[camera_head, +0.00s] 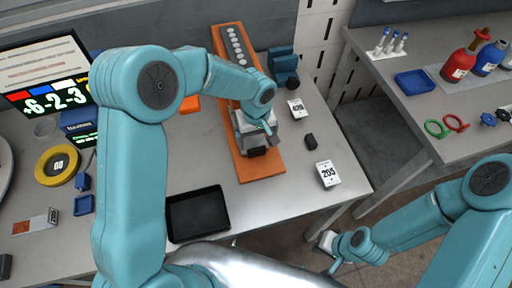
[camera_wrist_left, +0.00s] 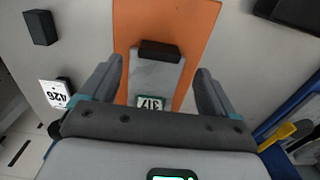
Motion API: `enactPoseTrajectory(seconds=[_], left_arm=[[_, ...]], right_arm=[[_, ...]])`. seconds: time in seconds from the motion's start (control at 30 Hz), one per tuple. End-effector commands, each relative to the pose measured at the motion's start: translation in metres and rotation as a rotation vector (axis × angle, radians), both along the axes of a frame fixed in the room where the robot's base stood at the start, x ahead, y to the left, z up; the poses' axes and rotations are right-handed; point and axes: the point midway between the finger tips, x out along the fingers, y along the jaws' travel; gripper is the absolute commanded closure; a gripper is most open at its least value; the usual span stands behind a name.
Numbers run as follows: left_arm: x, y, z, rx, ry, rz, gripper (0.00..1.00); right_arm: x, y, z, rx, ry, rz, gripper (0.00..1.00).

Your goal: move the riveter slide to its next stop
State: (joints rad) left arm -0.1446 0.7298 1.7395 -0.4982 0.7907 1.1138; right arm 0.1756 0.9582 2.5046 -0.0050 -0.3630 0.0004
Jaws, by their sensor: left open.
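The orange track (camera_head: 244,170) lies lengthwise on the left table, with a row of pale discs at its far end; its orange surface also shows in the left wrist view (camera_wrist_left: 195,22). The grey riveter slide (camera_wrist_left: 150,78) sits on the track, with a black block (camera_wrist_left: 160,50) at one end and a label that seems to read 317. My left gripper (camera_head: 254,143) is over the slide and hides much of it in the head view. Its fingers are open on either side of the slide, with gaps visible. My right gripper (camera_head: 328,243) hangs low beside the table; its jaw state is unclear.
Bottles and a blue tray (camera_head: 415,82) occupy the right table.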

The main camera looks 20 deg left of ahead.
Motion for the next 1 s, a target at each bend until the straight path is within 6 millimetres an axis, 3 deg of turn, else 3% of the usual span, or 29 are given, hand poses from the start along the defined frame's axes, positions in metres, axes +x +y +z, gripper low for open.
enactPoseTrajectory(seconds=[0.03,0.2,0.6,0.63,0.67,0.87,1.0], left_arm=[[0.000,0.000,-0.017,0.000,0.000,-0.001,0.11],[0.001,0.001,-0.039,-0.001,-0.001,0.000,0.11],[0.003,0.002,-0.046,0.000,-0.001,0.000,0.11],[0.003,0.002,-0.046,0.000,-0.001,0.000,0.14],[0.003,0.002,-0.046,0.000,-0.001,0.000,0.24],[0.003,0.002,-0.046,0.000,-0.001,0.000,0.89],[0.002,0.001,-0.046,0.000,-0.002,0.000,0.91]], right_arm=[[0.000,0.000,-0.011,0.000,0.000,-0.001,1.00],[0.000,0.000,-0.021,0.000,0.000,-0.001,1.00],[0.000,0.000,-0.023,0.000,-0.001,0.000,1.00],[0.000,0.000,-0.023,0.000,-0.001,0.000,1.00],[0.000,0.000,-0.023,0.000,-0.001,0.000,1.00],[0.000,0.000,-0.023,0.000,-0.001,0.000,1.00],[0.000,0.000,-0.025,0.000,-0.001,-0.001,1.00]])
